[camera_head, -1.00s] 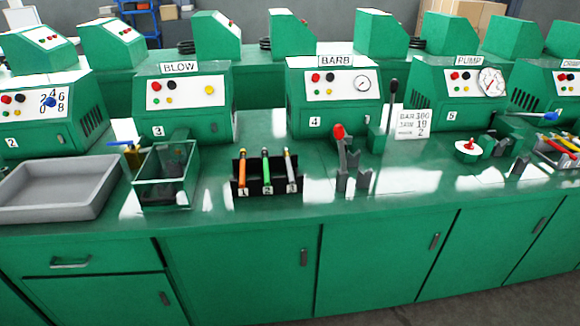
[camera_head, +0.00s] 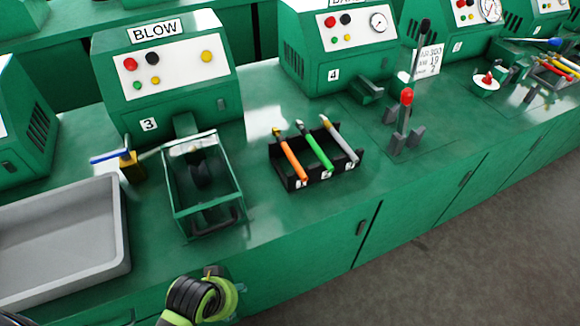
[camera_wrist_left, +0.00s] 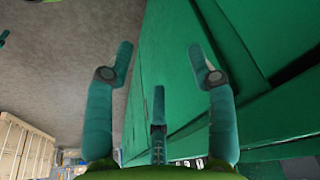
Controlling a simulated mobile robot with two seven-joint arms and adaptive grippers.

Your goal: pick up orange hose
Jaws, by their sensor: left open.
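The orange hose (camera_head: 291,158) lies tilted in slot 1 of a black rack (camera_head: 322,178) on the green bench, at the rack's left end. A green hose (camera_head: 314,147) and a grey-white hose (camera_head: 340,139) lie beside it in the same rack. My left gripper (camera_head: 213,290) shows at the bottom of the head view, low in front of the bench and well short of the rack. In the left wrist view my left gripper (camera_wrist_left: 160,70) has its fingers spread wide with nothing between them. The right gripper is not in view.
A glass-walled box (camera_head: 203,190) stands left of the rack, with a grey tray (camera_head: 118,230) farther left. A red-knobbed lever (camera_head: 406,97) stands to the right. The bench top in front of the rack (camera_head: 290,215) is clear.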

